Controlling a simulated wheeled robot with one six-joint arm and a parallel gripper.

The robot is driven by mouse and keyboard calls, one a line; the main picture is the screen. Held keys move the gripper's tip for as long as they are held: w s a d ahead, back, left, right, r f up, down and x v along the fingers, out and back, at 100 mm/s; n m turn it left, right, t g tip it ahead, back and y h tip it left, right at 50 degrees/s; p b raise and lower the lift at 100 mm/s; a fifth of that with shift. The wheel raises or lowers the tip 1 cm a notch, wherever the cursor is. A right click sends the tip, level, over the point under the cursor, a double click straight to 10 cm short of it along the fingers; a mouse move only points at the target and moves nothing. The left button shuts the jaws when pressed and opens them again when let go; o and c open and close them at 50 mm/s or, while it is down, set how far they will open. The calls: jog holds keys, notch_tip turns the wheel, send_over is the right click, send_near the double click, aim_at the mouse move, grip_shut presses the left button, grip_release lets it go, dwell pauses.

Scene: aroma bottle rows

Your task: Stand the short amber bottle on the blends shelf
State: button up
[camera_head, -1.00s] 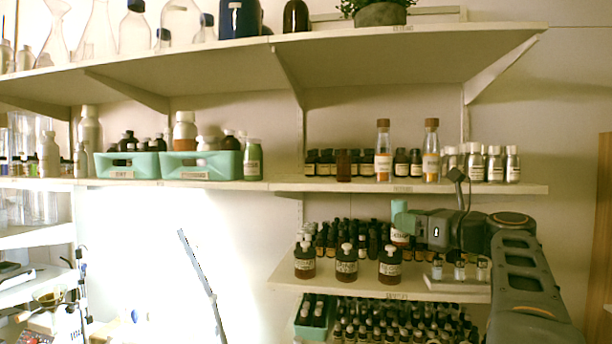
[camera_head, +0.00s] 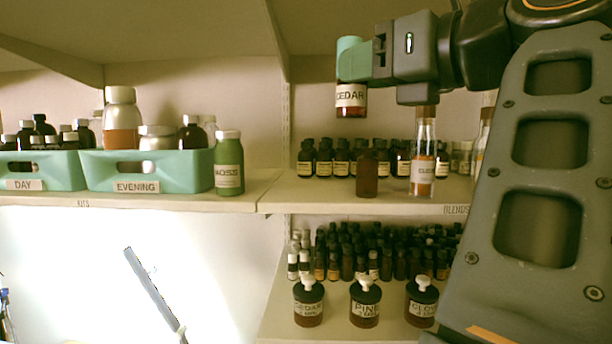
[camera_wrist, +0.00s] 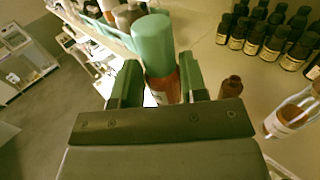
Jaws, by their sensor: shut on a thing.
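A short amber bottle (camera_head: 351,98) with a green cap and a white CEDAR label is held upright by my gripper (camera_head: 362,62). It hangs in the air above the blends shelf (camera_head: 310,198), which carries a BLENDS label at its right front edge. In the wrist view my gripper (camera_wrist: 160,82) is shut on the bottle (camera_wrist: 164,88), with a green finger on each side. The green cap hides much of the bottle there.
A plain amber bottle (camera_head: 367,178) stands near the shelf's front edge, with a corked clear bottle (camera_head: 424,160) to its right. Several dark bottles (camera_head: 325,160) line the back. A green MOSS bottle (camera_head: 228,165) stands left. Shelf front left of the plain bottle is clear.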

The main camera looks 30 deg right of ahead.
jog(key=w+f, duration=0.3)
jog(key=w, duration=0.1)
jog(key=w+f, duration=0.4)
jog(key=w+d+f, duration=0.1)
jog(key=w+f, duration=0.3)
jog(key=w, duration=0.1)
jog(key=shift+w+f, duration=0.1)
jog(key=shift+f, duration=0.75)
jog(key=shift+f, duration=0.1)
jog(key=shift+f, duration=0.15)
jog(key=o, duration=1)
jog(key=shift+o, duration=0.2)
